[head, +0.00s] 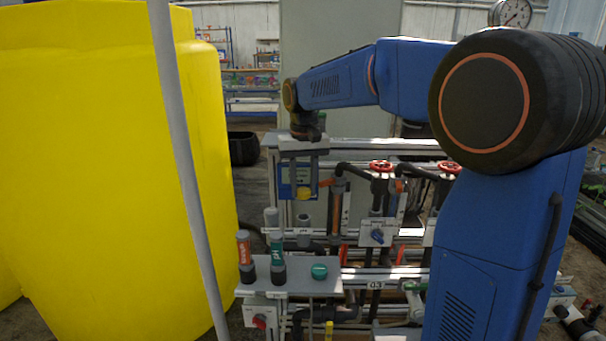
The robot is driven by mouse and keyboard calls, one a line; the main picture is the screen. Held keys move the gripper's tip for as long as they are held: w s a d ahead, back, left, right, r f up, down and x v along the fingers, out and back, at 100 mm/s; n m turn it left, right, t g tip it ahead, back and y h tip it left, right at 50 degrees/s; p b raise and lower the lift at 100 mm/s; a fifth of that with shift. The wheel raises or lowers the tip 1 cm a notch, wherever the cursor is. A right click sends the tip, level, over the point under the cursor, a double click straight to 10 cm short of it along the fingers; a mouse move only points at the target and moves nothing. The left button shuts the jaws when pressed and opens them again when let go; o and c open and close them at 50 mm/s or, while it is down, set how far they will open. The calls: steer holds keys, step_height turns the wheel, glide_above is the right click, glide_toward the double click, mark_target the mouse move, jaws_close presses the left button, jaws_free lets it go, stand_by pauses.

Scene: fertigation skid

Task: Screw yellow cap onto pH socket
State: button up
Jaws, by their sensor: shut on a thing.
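My gripper (303,191) points straight down near the middle of the head view. Its two fingers are shut on the yellow cap (304,194), which shows between the fingertips. A grey upright socket (303,222) stands on the skid rail below, roughly in line with the cap in the picture. It seems to be the pH socket, with a small label beside it too small to read surely. A gap shows between cap and socket. Their depth offset cannot be told from this one view.
A grey shelf (303,289) carries an orange-banded probe (243,255), a green-banded probe (277,255) and a green cap (320,271). A large yellow tank (110,170) fills the left.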

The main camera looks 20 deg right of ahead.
steer(key=shift+f, duration=1.85)
steer(key=shift+f, duration=1.35)
stand_by(0.9)
steer(key=o, duration=0.5)
steer(key=shift+c, duration=0.2)
steer(key=shift+o, duration=0.2)
steer(key=shift+f, duration=0.25)
steer(key=c, duration=0.6)
